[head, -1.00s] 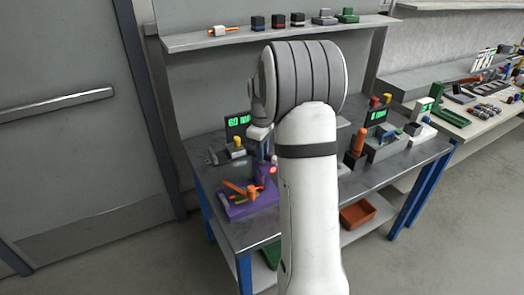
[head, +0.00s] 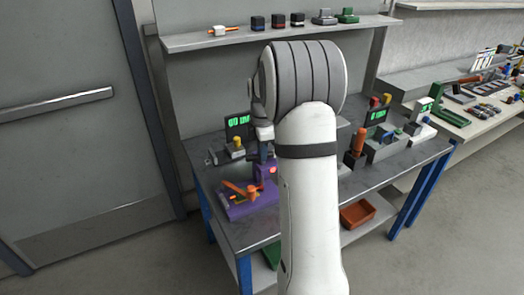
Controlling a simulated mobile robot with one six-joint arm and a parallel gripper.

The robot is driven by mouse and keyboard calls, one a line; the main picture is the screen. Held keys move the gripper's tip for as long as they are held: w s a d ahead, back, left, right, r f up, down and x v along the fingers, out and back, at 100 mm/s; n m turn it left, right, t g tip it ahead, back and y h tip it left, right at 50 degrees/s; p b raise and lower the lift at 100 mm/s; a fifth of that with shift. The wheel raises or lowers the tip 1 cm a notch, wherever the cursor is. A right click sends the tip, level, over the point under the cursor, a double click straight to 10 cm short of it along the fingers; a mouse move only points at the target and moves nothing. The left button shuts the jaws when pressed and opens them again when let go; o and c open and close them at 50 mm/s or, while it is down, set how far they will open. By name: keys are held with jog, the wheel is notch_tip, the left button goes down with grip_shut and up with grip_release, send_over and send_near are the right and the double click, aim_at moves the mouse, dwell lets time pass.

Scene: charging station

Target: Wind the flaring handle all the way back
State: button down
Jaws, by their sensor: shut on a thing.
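The purple flaring tool (head: 236,211) stands at the front left of the grey bench in the head view. An orange cross-shaped part (head: 240,187) lies across its left side, and a red light glows on its upright block. My gripper (head: 263,157) is small and dark at the upright block's top, pointing down. It is shut on the flaring handle; the fingertips and the gripped part are too small and shadowed to make out. My arm's forearm covers the bench just right of the tool.
A green-lit display (head: 239,124) and a fixture with a yellow knob (head: 237,142) stand behind the tool. More fixtures (head: 386,143) stand at the bench's right. A shelf (head: 220,39) of small parts hangs above. An orange bin (head: 357,215) sits below.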

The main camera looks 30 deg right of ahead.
jog(key=shift+r+n, duration=0.1)
jog(key=shift+n, duration=0.2)
jog(key=c, duration=1.4)
grip_release()
jog(key=shift+o, duration=0.2)
notch_tip(320, 180, up, 8)
jog(key=shift+f, duration=0.15)
